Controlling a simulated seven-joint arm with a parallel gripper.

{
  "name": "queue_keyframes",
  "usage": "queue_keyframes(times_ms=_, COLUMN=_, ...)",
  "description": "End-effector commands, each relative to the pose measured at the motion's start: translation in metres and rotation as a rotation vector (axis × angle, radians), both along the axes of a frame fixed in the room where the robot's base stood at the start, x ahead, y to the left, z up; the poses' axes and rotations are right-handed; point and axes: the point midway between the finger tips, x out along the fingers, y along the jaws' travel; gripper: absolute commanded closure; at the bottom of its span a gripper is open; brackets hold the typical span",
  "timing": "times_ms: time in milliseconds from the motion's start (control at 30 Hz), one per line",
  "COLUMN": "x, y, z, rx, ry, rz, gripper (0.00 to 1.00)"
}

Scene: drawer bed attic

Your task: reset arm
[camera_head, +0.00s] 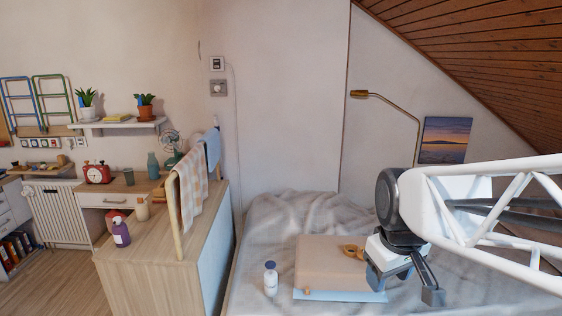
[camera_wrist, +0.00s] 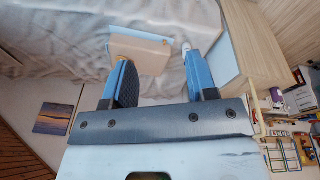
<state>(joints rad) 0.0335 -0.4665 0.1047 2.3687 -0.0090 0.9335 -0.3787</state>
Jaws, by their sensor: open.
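My gripper (camera_head: 404,288) is over the bed at the right of the head view, with its two fingers spread and nothing seen between them. In the wrist view the fingers (camera_wrist: 156,62) point toward the bed, with a gap between them. A tan box-like object (camera_head: 325,262) lies on the bed just left of my gripper; it also shows beyond the fingers in the wrist view (camera_wrist: 145,50). I cannot tell whether the gripper touches it. A small brown wooden piece (camera_head: 352,251) is at the box's top right, close to the gripper.
A white bottle (camera_head: 270,280) stands on the bed left of the box. A wooden cabinet (camera_head: 155,245) with a towel rail (camera_head: 178,215) borders the bed's left. A brass lamp (camera_head: 400,112) and the sloping wooden ceiling (camera_head: 480,45) are at right. Open air lies above the bed.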

Motion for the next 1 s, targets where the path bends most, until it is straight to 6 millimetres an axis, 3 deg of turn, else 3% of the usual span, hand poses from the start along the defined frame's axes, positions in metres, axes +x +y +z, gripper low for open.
queue_keyframes(times_ms=200, x=-0.054, y=0.006, z=-0.011, rx=0.04, ry=-0.021, rz=-0.18, gripper=0.47)
queue_keyframes(times_ms=400, x=-0.087, y=0.01, z=-0.022, rx=0.07, ry=-0.031, rz=-0.307, gripper=0.47)
queue_keyframes(times_ms=600, x=-0.1, y=0.011, z=-0.027, rx=0.082, ry=-0.035, rz=-0.358, gripper=0.47)
queue_keyframes(times_ms=1000, x=-0.1, y=0.011, z=-0.027, rx=0.082, ry=-0.035, rz=-0.361, gripper=0.47)
